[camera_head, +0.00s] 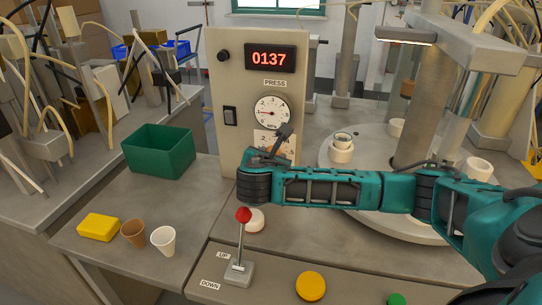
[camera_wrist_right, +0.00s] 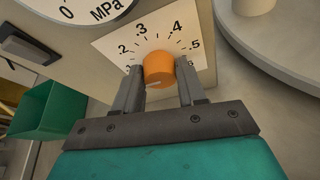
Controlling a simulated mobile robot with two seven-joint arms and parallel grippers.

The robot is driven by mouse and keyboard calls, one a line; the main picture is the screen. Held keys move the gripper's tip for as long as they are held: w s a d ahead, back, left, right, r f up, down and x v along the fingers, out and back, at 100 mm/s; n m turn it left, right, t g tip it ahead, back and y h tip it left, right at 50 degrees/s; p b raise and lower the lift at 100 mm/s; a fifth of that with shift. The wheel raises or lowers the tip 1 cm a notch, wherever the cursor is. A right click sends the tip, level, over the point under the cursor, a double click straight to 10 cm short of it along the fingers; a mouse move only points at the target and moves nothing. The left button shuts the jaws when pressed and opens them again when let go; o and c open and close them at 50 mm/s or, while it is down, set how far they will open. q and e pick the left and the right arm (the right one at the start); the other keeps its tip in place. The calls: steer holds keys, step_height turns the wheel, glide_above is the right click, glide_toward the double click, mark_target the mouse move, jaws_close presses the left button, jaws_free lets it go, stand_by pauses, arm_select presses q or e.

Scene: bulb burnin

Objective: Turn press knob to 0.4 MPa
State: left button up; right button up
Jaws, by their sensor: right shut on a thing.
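The orange press knob (camera_wrist_right: 158,68) sits on a white dial plate marked .2, .3, .4 and .5 in the right wrist view; a mark at the lower left is partly hidden. A short pale line shows on the knob's lower face. My right gripper (camera_wrist_right: 161,80) is shut on the knob, one finger on each side. In the head view my right gripper (camera_head: 280,140) covers much of the dial plate. The round press gauge (camera_head: 270,112) is above it on the panel; its exact reading is too small to tell. My left gripper is not in view.
The grey panel (camera_head: 228,75) has a red 0137 display (camera_head: 269,58). A green bin (camera_head: 160,151) stands to its left. A red-knobbed lever (camera_head: 243,215), a yellow button (camera_head: 311,286) and two cups are in front. A round turntable (camera_head: 425,235) is at right.

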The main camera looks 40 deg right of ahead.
steer(key=shift+s+f+m+t+y+p, duration=0.1)
steer(key=shift+m+t+y+p, duration=0.25)
steer(key=shift+m+t, duration=0.55)
steer(key=shift+s+f+m+t+y+p, duration=0.1)
steer(key=shift+m+t+y+p, duration=0.25)
steer(key=shift+m, duration=0.95)
steer(key=shift+w, duration=0.1)
steer(key=o, duration=1)
steer(key=shift+r, duration=0.1)
steer(key=shift+o, duration=0.2)
steer(key=shift+d, duration=0.1)
steer(key=v, duration=1.3)
